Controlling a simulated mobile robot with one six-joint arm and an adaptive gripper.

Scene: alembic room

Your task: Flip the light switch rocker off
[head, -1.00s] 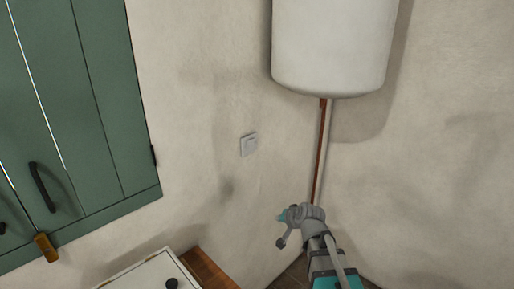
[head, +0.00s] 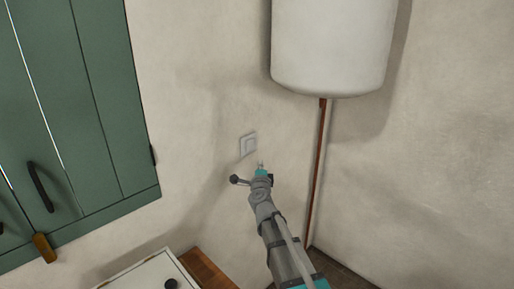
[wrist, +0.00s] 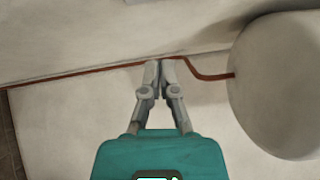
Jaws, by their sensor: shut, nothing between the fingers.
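The light switch (head: 248,145) is a small pale square plate with a rocker, set on the wall left of the copper pipe in the head view. Its rocker position is too small to tell. My gripper (head: 261,165) is just below and to the right of the switch in the head view, its tip pointing up toward the wall. The gap to the wall cannot be told. In the wrist view my gripper (wrist: 160,64) has its two fingertips together with nothing between them. The switch does not show in the wrist view.
A white tank (head: 330,45) hangs upper right, with a copper pipe (head: 319,170) running down from it. A green cabinet (head: 75,120) is at left. A white cabinet with a dark knob (head: 150,275) and a wooden top (head: 208,268) are below. Wall around the switch is bare.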

